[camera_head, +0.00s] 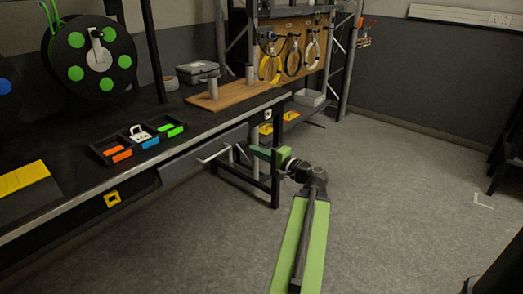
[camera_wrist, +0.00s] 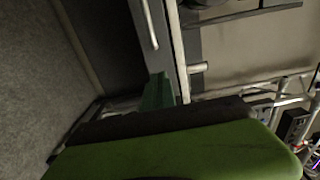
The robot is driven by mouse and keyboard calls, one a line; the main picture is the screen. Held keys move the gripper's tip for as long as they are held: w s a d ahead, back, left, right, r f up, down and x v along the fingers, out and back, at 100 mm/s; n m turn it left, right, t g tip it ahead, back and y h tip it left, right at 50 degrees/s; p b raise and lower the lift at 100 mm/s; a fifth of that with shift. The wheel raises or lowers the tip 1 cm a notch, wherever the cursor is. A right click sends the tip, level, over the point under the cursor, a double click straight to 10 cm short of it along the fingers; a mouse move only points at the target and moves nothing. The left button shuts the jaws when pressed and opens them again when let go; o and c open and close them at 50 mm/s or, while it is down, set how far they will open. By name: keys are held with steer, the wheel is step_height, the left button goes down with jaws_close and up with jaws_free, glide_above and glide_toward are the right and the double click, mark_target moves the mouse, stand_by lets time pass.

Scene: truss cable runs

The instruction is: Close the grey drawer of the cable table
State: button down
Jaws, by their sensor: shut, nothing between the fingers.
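The cable table (camera_head: 185,112) has a dark top and runs along the left of the head view. Its grey drawer (camera_head: 190,160) sits under the front edge, with a pale bar handle (camera_head: 213,154) on its face. How far the drawer stands out is hard to tell. My gripper (camera_head: 256,150) is shut and empty, just right of the handle, near the drawer's right end. In the wrist view, the green fingertips (camera_wrist: 157,86) are close to the grey drawer front (camera_wrist: 178,50) and below the handle (camera_wrist: 150,25). I cannot tell whether they touch it.
A parts tray (camera_head: 138,141) with orange, blue and green pieces lies on the tabletop. A cable reel (camera_head: 75,62) stands at the back left. A wooden board (camera_head: 240,94) and hanging cable coils (camera_head: 292,58) are farther back.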

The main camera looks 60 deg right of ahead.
mark_target(231, 140)
steer(key=w, duration=0.9)
steer(key=shift+w+d, duration=0.35)
steer(key=shift+w, duration=0.05)
